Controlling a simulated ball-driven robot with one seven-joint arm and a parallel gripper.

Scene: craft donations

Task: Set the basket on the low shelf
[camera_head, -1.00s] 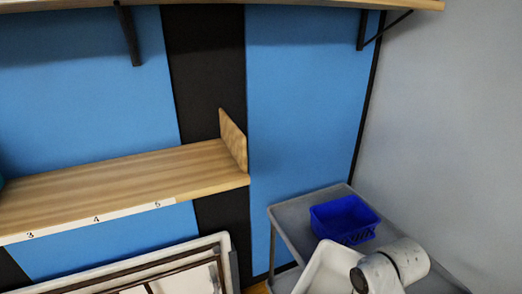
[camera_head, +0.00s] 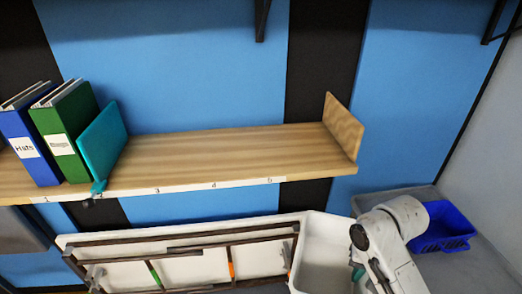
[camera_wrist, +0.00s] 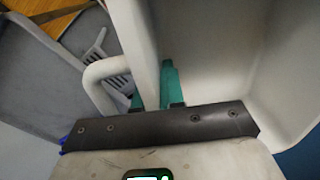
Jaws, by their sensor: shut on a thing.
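My gripper (camera_wrist: 155,98) is shut on the wall of a white, solid-sided basket (camera_head: 328,240). Its teal fingers lie either side of that wall in the wrist view, where the white basket (camera_wrist: 215,45) fills the upper right. In the head view the basket is held low in front of the wall, below the shelf's right end; my wrist hides part of its right side. The low wooden shelf (camera_head: 225,152) runs along the wall, with number labels on its front edge and an upright wooden end board (camera_head: 343,125) at the right.
A white tray (camera_head: 75,240) with brown bars lies below. A blue basket (camera_head: 445,225) sits on a grey cart (camera_head: 378,197) at right.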

